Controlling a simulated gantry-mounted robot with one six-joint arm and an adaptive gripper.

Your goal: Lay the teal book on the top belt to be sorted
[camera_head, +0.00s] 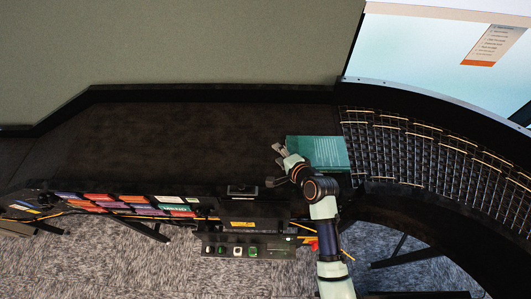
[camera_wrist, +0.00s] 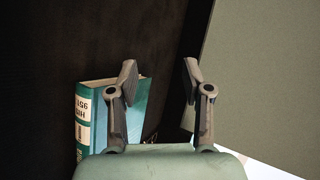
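The teal book (camera_head: 330,152) lies at the right end of the dark belt (camera_head: 200,135), where it meets the curved roller section. In the wrist view the book (camera_wrist: 92,118) stands out on the left, with a white label on its spine, partly hidden behind the left finger. My gripper (camera_head: 279,152) is over the belt at the book's left side. In the wrist view my gripper (camera_wrist: 160,80) has its fingers spread apart, with mostly dark belt showing between them. Whether a finger touches the book I cannot tell.
The roller section (camera_head: 430,150) curves off to the right. A row of coloured books (camera_head: 130,205) lies along the lower left. A control box with buttons (camera_head: 245,248) sits below the belt. The belt left of my gripper is clear, and a dark rail borders its far side.

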